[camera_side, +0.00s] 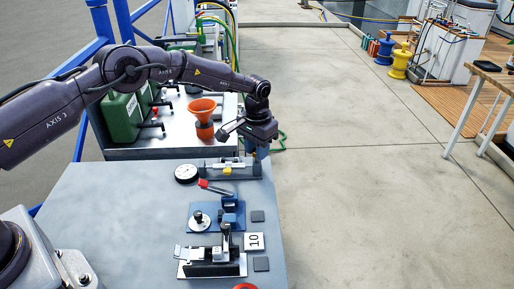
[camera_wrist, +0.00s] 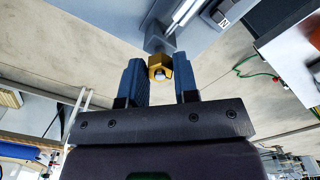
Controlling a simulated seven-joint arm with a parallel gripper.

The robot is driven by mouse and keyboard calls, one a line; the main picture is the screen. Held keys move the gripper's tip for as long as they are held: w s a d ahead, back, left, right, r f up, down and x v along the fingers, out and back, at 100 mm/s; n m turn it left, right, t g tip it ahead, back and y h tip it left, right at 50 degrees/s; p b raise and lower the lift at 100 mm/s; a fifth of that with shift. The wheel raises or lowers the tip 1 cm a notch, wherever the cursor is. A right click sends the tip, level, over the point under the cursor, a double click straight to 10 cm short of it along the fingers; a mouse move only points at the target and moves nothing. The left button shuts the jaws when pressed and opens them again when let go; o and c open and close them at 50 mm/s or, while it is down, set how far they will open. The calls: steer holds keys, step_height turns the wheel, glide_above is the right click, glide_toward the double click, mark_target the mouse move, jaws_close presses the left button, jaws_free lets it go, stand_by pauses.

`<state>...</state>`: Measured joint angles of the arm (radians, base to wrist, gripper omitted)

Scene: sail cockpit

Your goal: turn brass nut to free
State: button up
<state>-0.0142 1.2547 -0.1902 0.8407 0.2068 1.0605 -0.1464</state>
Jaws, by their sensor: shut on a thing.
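The brass nut (camera_wrist: 160,66) shows in the wrist view between the two blue fingers of my gripper (camera_wrist: 161,78). The fingers are shut on its sides, and a light round end shows in its middle. A grey metal fixture (camera_wrist: 178,38) lies just beyond the nut. In the side view my gripper (camera_side: 262,151) points down at the right end of the grey fixture (camera_side: 243,172) near the table's far right edge. The nut is too small and covered to make out clearly there.
A white dial (camera_side: 187,173) stands left of the fixture. A red-handled clamp (camera_side: 214,188), a blue plate (camera_side: 206,225) and a black-based device (camera_side: 208,270) are nearer on the grey table (camera_side: 110,220). An orange funnel (camera_side: 203,108) stands behind. The table's left part is clear.

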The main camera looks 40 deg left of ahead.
steer(key=shift+m, duration=0.7)
steer(key=o, duration=0.9)
steer(key=shift+r, duration=0.1)
step_height(320, 180, up, 13)
steer(key=shift+f, duration=0.1)
